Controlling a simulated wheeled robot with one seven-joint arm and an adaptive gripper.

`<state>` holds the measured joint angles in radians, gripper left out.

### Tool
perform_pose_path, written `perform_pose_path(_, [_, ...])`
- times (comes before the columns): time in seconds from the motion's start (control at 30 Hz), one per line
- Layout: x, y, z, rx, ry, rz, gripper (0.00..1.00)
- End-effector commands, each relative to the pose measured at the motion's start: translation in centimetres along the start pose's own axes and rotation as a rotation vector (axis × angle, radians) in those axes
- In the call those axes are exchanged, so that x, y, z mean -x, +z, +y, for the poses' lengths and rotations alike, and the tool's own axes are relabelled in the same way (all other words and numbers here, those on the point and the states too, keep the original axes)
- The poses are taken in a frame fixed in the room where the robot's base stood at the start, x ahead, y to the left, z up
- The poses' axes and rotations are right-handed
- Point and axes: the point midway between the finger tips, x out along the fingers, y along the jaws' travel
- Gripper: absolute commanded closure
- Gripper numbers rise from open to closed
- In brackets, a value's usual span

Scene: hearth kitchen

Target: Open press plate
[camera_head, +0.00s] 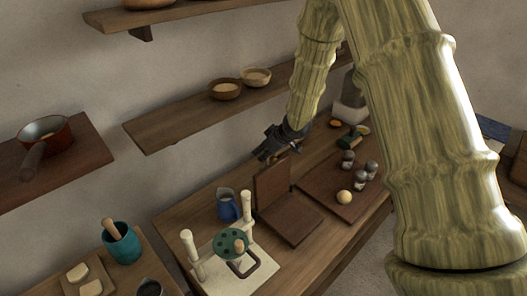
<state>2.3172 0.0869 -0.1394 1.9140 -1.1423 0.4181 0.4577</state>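The press (297,221) is two brown wooden plates on the counter. Its lower plate lies flat, and its upper plate (271,186) stands nearly upright along the left back edge of the lower one. My gripper (265,157) is dark and small in this view, just above the top edge of the upper plate. I cannot tell whether it touches the plate. Its fingers are too small and dark to tell whether they are open or shut.
A white stand with a green wheel (230,243) and a blue jug (228,207) are left of the press. A board (322,190) with several shakers and a yellow ball (344,197) is on its right. A wall shelf (180,117) with two bowls hangs behind.

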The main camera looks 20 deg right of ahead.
Motion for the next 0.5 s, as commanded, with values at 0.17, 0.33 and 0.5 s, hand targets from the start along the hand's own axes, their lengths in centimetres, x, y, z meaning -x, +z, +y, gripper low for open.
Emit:
perform_pose_path(0.17, [2.6,-0.1,0.1,-0.001,0.001,0.002,0.63])
perform_pose_path(0.33, [5.0,0.0,0.1,-0.001,0.000,0.002,0.63])
perform_pose_path(0.5, [7.5,0.0,0.2,-0.003,0.001,0.002,0.63])
